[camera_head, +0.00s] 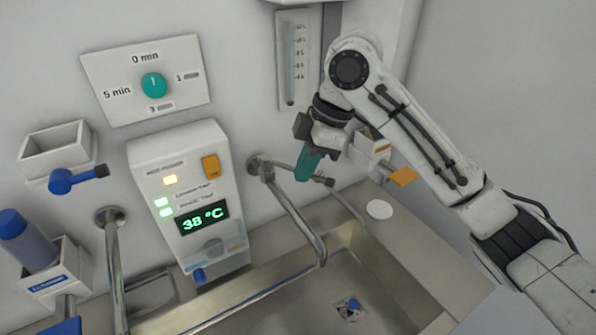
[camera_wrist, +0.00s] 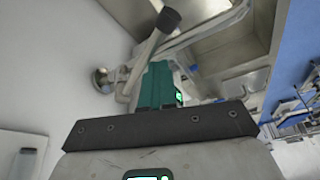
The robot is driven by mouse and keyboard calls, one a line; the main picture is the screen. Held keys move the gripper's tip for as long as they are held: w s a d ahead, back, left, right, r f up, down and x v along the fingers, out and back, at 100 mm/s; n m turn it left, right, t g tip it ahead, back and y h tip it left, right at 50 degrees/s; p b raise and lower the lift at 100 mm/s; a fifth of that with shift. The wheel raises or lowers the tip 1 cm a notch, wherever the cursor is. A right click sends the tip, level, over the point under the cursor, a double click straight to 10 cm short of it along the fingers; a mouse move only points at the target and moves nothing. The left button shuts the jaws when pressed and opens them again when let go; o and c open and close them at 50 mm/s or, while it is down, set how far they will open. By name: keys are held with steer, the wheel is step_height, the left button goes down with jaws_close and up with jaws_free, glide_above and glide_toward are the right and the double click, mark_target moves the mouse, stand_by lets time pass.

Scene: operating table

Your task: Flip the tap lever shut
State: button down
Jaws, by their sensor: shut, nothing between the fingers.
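The tap (camera_head: 299,221) is a metal spout on the wall, reaching out over the steel sink. Its thin lever sticks out to the right from the wall mount and ends in a dark tip (camera_head: 328,182). My gripper (camera_head: 304,176) has teal fingers and is shut and empty, pointing down by the lever and hiding part of it. In the wrist view the lever (camera_wrist: 140,62) slants up to a dark knob (camera_wrist: 168,19), with the teal fingers (camera_wrist: 155,88) close beside it. I cannot tell whether they touch. Whether water runs is not clear.
A control box (camera_head: 190,195) showing 38 °C hangs left of the tap. A timer dial panel (camera_head: 148,80) is above it. A second spout (camera_head: 115,270) stands at far left. A dispenser with an orange lever (camera_head: 403,177) is close right of my gripper. The sink (camera_head: 375,285) lies below.

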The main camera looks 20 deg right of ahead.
steer(key=shift+w+d, duration=0.2)
steer(key=shift+d, duration=0.25)
steer(key=shift+r, duration=0.2)
steer(key=shift+d+r, duration=0.15)
steer(key=shift+r, duration=0.15)
steer(key=b+v, duration=0.1)
steer(key=v, duration=0.5)
steer(key=shift+s, duration=0.15)
steer(key=shift+s+r, duration=0.1)
steer(key=shift+r, duration=0.25)
steer(key=shift+a, duration=0.25)
steer(key=shift+f, duration=0.1)
